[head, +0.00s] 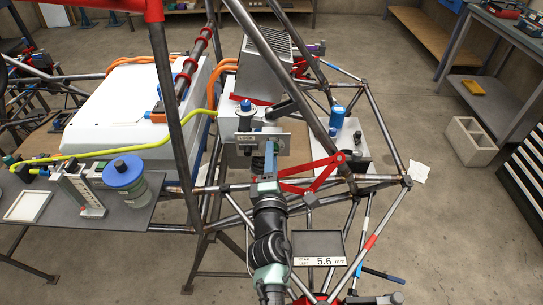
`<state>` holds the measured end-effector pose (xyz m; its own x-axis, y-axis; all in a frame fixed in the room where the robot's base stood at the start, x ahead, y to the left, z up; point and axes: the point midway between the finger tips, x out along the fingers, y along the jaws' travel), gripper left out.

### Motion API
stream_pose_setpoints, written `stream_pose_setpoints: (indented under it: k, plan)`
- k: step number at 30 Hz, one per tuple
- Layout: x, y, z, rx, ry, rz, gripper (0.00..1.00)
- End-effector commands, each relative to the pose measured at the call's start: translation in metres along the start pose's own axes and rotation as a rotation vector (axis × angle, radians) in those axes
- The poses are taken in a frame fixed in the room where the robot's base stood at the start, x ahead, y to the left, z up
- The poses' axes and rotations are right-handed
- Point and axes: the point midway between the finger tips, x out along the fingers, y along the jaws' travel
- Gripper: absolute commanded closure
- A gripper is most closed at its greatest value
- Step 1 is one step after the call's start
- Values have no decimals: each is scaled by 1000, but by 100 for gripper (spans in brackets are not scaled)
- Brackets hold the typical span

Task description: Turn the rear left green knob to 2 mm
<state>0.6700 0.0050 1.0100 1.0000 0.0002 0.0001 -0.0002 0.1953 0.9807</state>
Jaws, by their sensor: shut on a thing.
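My gripper (268,163) reaches forward to the front of a grey block (243,121) with a plate marked LOCK (247,140). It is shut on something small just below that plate. The gripper covers most of it, and I see no clear green; its place fits the rear left knob. A dark coil or ribbed part (257,160) sits right beside the fingers. The readout (318,261) in front shows REAR LEFT 5.6 mm.
Red linkage arms (318,172) and chassis tubes (270,45) surround my gripper closely. A yellow hose (120,146) runs in from the left. A side table (100,205) holds a blue-lidded jar (124,172). Open floor lies to the right.

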Motion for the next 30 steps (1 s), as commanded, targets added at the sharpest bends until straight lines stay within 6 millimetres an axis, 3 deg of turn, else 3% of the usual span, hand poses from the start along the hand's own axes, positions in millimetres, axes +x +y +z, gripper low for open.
stream_pose_setpoints:
  k: [9, 10, 12, 23, 30]
  plan:
    - [0, -1, 0, 0, 0, -2, 100]
    - [0, -1, 0, 0, 0, -2, 58]
    - [0, -1, 0, 0, 0, -2, 51]
    - [-5, 0, 0, 1, 0, -3, 51]
    - [-38, 2, 0, 3, 0, -4, 51]
